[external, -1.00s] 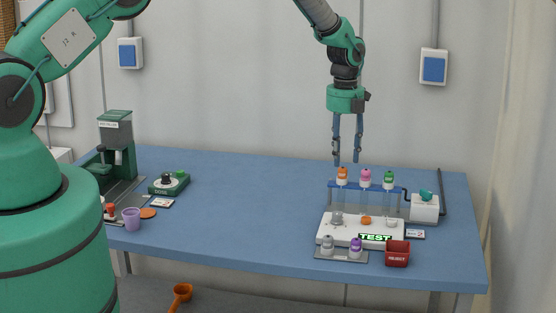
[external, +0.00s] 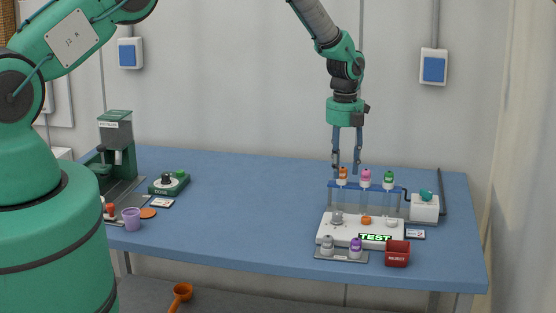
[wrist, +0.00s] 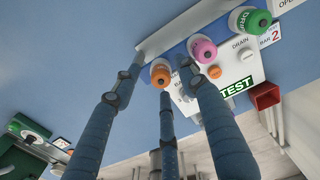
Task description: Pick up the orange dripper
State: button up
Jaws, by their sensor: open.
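The orange dripper (external: 342,176) stands upright in the blue rack (external: 334,184), at its left end. In the wrist view the orange dripper (wrist: 159,76) shows between my spread fingers. My gripper (external: 346,170) is open and points down, with its fingertips at about the height of the orange cap in the external view. It also shows in the wrist view (wrist: 163,74), with nothing held. Whether any finger touches the dripper I cannot tell.
A pink dripper (external: 365,178) and a green dripper (external: 389,180) stand to the right in the same rack. A white TEST base (external: 347,229) lies in front, with a red reject bin (external: 397,254) at its right.

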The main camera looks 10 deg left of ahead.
aim_at(341, 168)
jog(key=c, duration=0.9)
jog(key=shift+c, duration=0.2)
jog(key=shift+r+b, duration=0.4)
jog(key=shift+r, duration=1.15)
jog(key=shift+s+a+r, duration=0.15)
jog(key=shift+s+r, duration=0.05)
jog(key=s+a+r+b, duration=0.1)
jog(key=s+a+b, duration=0.1)
jog(key=s+a, duration=0.6)
jog(key=s, duration=0.5)
jog(key=shift+a+r, duration=0.25)
jog(key=shift+a, duration=0.05)
